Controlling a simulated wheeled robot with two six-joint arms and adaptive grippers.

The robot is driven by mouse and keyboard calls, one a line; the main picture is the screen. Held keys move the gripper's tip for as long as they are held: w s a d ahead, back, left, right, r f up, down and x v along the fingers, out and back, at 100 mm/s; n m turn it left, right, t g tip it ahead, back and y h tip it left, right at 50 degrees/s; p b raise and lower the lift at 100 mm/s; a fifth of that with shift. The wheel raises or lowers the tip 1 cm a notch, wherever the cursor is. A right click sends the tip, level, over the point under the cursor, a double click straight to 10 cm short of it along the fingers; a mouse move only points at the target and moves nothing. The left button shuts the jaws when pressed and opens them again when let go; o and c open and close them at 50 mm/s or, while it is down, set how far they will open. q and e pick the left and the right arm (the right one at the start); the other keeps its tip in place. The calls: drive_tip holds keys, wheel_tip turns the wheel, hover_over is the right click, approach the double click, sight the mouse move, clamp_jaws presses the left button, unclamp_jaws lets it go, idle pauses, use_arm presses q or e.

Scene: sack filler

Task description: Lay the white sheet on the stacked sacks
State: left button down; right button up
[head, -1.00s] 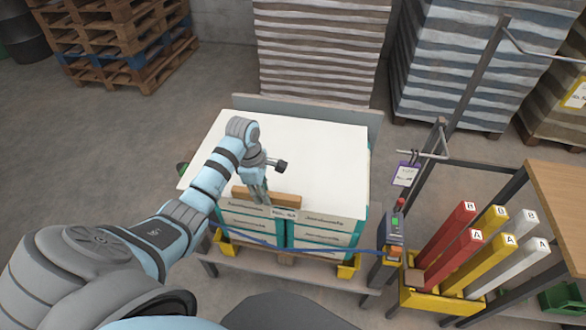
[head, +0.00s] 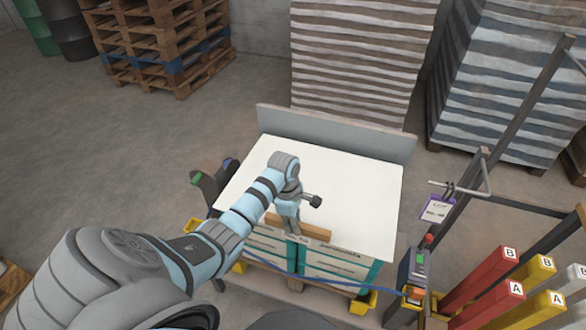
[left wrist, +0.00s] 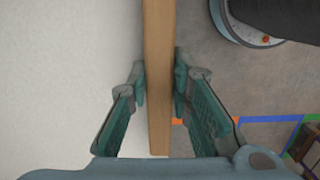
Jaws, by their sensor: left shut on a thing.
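The white sheet (head: 345,180) lies spread flat over the top of the stacked sacks (head: 335,268), whose white and teal fronts show below its front edge. A wooden bar (head: 317,232) runs along part of that front edge. My left gripper (head: 291,222) is shut on the bar from above. In the left wrist view, the bar (left wrist: 158,40) stands between the two fingers (left wrist: 160,82), with the sheet (left wrist: 65,80) on its left. Whether the bar is fastened to the sheet cannot be told. My right gripper is not in view.
A grey upright board (head: 335,130) stands behind the stack. A post with a control box (head: 416,270) and red, yellow and white columns (head: 500,278) stand at the right. Tall wrapped stacks (head: 355,60) and wooden pallets (head: 160,40) are behind. Floor at the left is open.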

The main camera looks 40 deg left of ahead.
use_arm(q)
drive_tip(key=shift+w+a+f, duration=0.1)
drive_tip(key=shift+w+f, duration=0.3)
drive_tip(key=shift+f, duration=0.1)
drive_tip(key=shift+s+r, duration=0.25)
drive_tip(key=shift+s, duration=0.15)
drive_tip(key=c, duration=1.8)
unclamp_jaws()
drive_tip(key=shift+s+r, duration=0.1)
drive_tip(key=shift+s, duration=0.05)
drive_tip(key=o, duration=0.4)
drive_tip(key=shift+o, duration=0.2)
drive_tip(key=shift+w, duration=0.2)
wheel_tip(320, 180, up, 12)
drive_tip(key=a, duration=0.1)
drive_tip(key=shift+s+a, duration=0.15)
drive_tip(key=shift+s, duration=0.1)
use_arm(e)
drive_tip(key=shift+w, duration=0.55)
use_arm(q)
drive_tip(key=shift+f, duration=0.25)
